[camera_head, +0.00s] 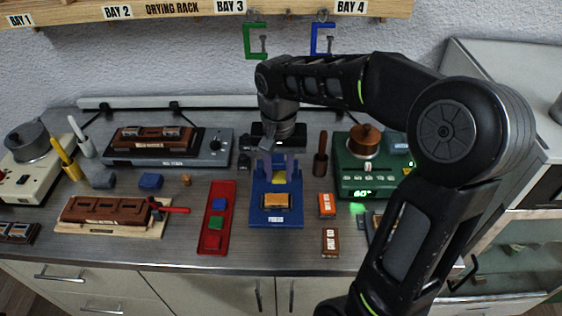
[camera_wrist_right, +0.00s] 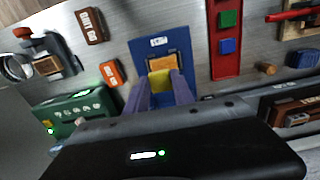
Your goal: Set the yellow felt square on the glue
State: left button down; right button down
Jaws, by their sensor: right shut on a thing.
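My right gripper (camera_head: 279,180) points down over the blue fixture (camera_head: 290,221) at the middle of the bench. It is shut on the yellow felt square (camera_head: 279,174), which shows between the fingers in the right wrist view (camera_wrist_right: 160,84). An orange-brown block (camera_head: 277,201) lies in the blue fixture, just in front of the felt; it also shows in the right wrist view (camera_wrist_right: 163,62). I cannot tell whether the felt touches the block. Glue cannot be made out on the block. My left gripper is not in view.
A red tray (camera_head: 228,190) with blue, green and red squares stands left of the fixture. Brown piano parts (camera_head: 105,211) lie at left. Clamps hang behind.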

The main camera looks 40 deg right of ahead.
aim_at(276, 200)
jog(key=shift+w+f, duration=0.15)
jog(key=shift+w, duration=0.05)
jog(key=shift+w+a, duration=0.2)
jog(key=shift+w, duration=0.15)
jog(key=shift+s+d, duration=0.1)
jog(key=shift+f, duration=0.1)
jog(key=shift+f+b, duration=2.6)
jog(key=shift+f, duration=0.7)
jog(key=shift+f+b, duration=0.45)
jog(key=shift+f, duration=0.1)
jog(key=c, duration=1)
grip_release()
jog(key=shift+r, duration=0.1)
jog(key=shift+r, duration=3.85)
